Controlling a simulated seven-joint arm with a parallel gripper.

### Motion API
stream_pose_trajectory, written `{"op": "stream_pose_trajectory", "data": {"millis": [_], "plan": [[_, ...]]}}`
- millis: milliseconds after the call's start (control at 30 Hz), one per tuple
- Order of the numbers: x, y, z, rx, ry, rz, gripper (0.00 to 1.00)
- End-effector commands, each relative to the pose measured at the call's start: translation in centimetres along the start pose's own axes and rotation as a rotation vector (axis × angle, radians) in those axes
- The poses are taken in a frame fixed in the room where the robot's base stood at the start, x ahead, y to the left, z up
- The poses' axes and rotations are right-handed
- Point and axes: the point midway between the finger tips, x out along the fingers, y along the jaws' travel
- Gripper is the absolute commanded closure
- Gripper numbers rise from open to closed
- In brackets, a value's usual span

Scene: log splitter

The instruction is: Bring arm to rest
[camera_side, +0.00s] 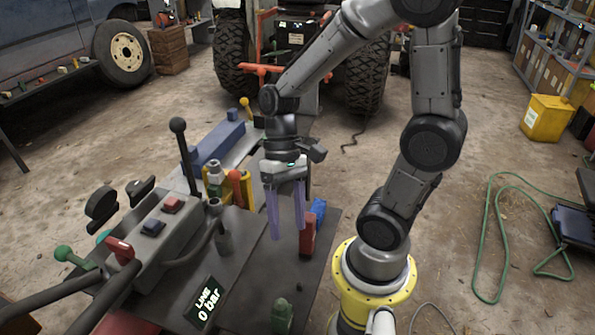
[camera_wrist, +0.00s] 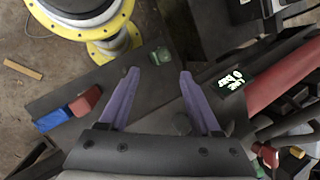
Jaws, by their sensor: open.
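My gripper (camera_side: 285,212) hangs pointing down over the dark work plate (camera_side: 255,262), with its two purple fingers apart and nothing between them. In the wrist view the open fingers (camera_wrist: 158,75) spread over the bare dark plate (camera_wrist: 150,100). My arm is bent, rising from a yellow base ring at the lower right of the side view. A red block (camera_side: 308,236) and a blue block (camera_side: 318,211) stand just right of the fingers. In the wrist view the red block (camera_wrist: 85,101) and the blue block (camera_wrist: 51,120) are at the left.
A grey control box (camera_side: 160,215) with a black lever (camera_side: 184,155) and red and blue buttons stands to the left. A display (camera_side: 207,300) reads "LINE 0 bar". A green part (camera_side: 283,315) sits at the plate's front. A green hose (camera_side: 490,230) lies on the floor at right.

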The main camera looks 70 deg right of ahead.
Motion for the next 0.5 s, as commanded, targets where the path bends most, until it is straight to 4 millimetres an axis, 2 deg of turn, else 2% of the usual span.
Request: {"op": "stream_pose_trajectory", "data": {"millis": [100, 300, 500], "plan": [[-3.3, 0.0, 0.9, -0.201, 0.241, 0.075, 0.35], [-7.9, 0.2, 2.5, -0.446, 0.577, 0.162, 0.35], [-10.2, 0.3, 3.5, -0.553, 0.745, 0.195, 0.35]]}}
